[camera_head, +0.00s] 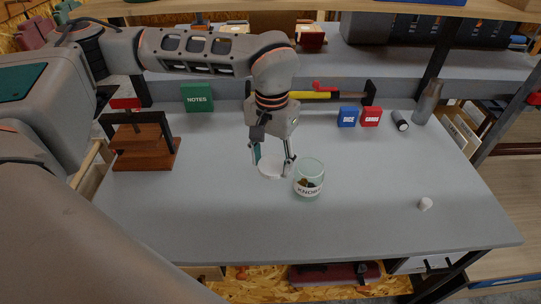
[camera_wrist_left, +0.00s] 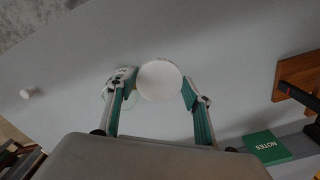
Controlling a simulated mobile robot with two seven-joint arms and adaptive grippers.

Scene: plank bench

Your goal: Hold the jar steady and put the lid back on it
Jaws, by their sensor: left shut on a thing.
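The jar (camera_head: 310,182) is clear glass with a white label reading "KNOBS" and some brown contents. It stands upright and open on the grey bench. The round white lid (camera_head: 270,168) is just left of the jar, between the fingertips of my left gripper (camera_head: 271,165). The left wrist view shows the lid (camera_wrist_left: 160,82) flat-faced, with my left gripper's fingers (camera_wrist_left: 159,88) shut on its two sides. I cannot tell whether the lid touches the bench. My right gripper is not in view.
A wooden press-like stand (camera_head: 145,147) and green NOTES box (camera_head: 197,97) are at left. Blue (camera_head: 347,117) and red boxes (camera_head: 371,117), a dark cylinder (camera_head: 400,121) and grey bottle (camera_head: 427,103) stand behind right. A small white object (camera_head: 425,204) is at right. The front bench is clear.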

